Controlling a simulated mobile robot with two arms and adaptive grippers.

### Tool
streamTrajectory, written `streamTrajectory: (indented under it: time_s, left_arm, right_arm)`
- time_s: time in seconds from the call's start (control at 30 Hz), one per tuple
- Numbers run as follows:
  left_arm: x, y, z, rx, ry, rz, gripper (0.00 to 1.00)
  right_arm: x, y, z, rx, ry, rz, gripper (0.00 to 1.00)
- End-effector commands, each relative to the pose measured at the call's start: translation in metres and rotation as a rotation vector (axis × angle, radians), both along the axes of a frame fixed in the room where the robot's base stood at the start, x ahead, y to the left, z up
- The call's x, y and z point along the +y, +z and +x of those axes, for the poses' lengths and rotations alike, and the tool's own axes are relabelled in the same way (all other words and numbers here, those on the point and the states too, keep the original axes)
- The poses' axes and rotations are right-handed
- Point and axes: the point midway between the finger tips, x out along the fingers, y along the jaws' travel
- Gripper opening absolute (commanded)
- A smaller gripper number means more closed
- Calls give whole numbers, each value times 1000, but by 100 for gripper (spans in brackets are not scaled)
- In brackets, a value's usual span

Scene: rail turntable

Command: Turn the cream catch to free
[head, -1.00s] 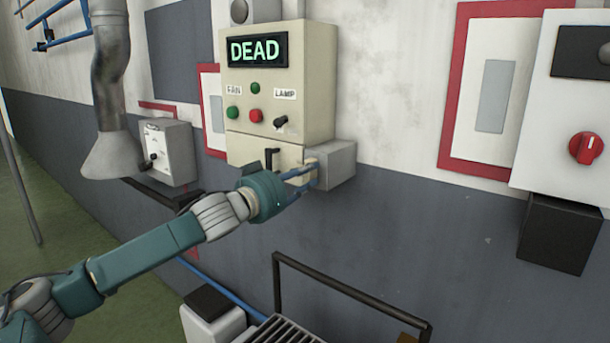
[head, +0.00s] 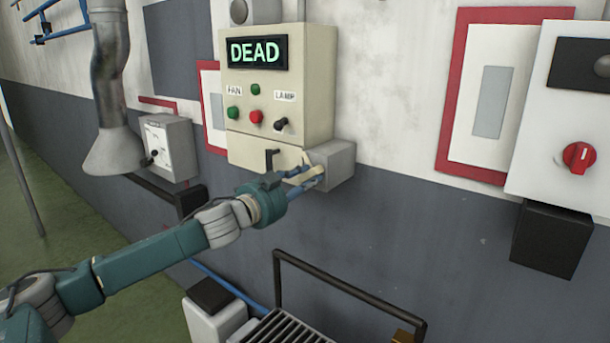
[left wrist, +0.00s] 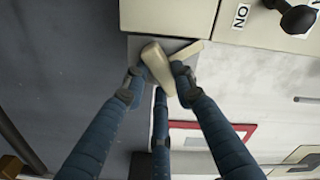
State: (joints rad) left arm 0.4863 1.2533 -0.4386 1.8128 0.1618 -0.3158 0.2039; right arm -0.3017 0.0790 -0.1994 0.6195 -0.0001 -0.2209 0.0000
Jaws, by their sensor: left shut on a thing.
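The cream catch (head: 303,175) is on the front of a grey box (head: 340,163) at the lower right of the cream control panel (head: 310,115). My left gripper (head: 309,176) is shut on the catch, its blue fingers on both sides of it. In the left wrist view the catch (left wrist: 158,67) sits tilted between the fingertips (left wrist: 160,75), with another cream piece (left wrist: 188,50) behind it. The fingers hide part of the catch. My right gripper is out of view.
The panel display reads DEAD (head: 258,51). A dark rail frame (head: 345,290) stands below. A white box with a red knob (head: 579,157) is at the right.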

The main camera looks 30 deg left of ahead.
Motion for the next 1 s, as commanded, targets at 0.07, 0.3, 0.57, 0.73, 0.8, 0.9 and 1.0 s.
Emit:
streamTrajectory:
  time_s: [0.07, 0.3, 0.57, 0.73, 0.8, 0.9, 1.0]
  left_arm:
    - [3, 2, 1, -6, 5, 74, 0]
    - [5, 2, 1, -24, 7, 296, 0]
    - [6, 2, 1, -40, 10, 492, 0]
    - [7, 2, 1, -48, 11, 579, 0]
    - [7, 2, 1, -50, 11, 605, 0]
    - [8, 2, 1, -53, 11, 631, 0]
    - [8, 3, 1, -55, 12, 649, 0]
  right_arm:
    - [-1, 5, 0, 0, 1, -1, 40]
    - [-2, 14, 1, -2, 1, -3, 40]
    - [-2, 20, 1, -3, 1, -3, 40]
    - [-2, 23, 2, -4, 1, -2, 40]
    - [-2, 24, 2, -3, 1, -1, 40]
    - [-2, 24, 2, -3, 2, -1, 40]
    - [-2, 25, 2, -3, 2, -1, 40]
